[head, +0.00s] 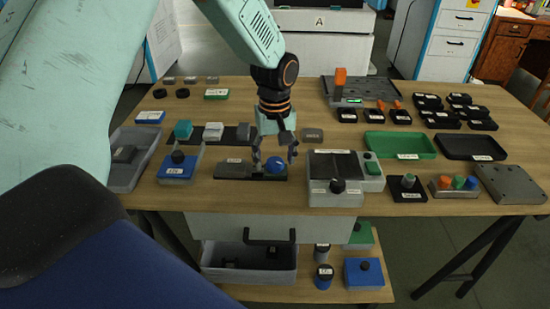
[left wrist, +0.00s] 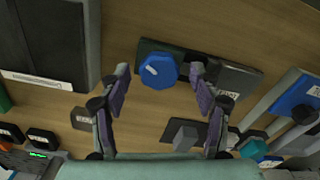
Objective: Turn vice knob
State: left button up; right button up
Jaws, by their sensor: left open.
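The vice (head: 235,169) is a low dark block lying on the wooden table near its front edge. It also shows in the left wrist view (left wrist: 226,77). Its blue knob (head: 275,165) sits at its right end and shows in the left wrist view (left wrist: 158,72) as a faceted blue disc with a pale mark. My left gripper (head: 275,158) points down over the knob. Its fingers are open, one on each side of the knob, with gaps visible in the left wrist view (left wrist: 160,78). Nothing is held. My right gripper is in neither view.
A grey box with a black knob (head: 338,186) stands close to the right of the vice. A blue box (head: 178,171) stands to the left. Green (head: 400,146) and black (head: 470,148) trays lie farther right. Small blocks lie behind the vice.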

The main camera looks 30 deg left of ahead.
pick_arm(q)
jog(key=shift+c, duration=0.2)
jog(key=c, duration=1.1)
jog(key=m+p, duration=0.3)
jog(key=p, duration=0.1)
jog(key=shift+r+p, duration=0.2)
jog(key=shift+p, duration=0.1)
jog(key=shift+f+m+p, duration=0.15)
jog(key=shift+m+p, duration=1.2)
jog(key=shift+m, duration=0.25)
jog(key=o, duration=1.1)
jog(key=shift+o, duration=0.2)
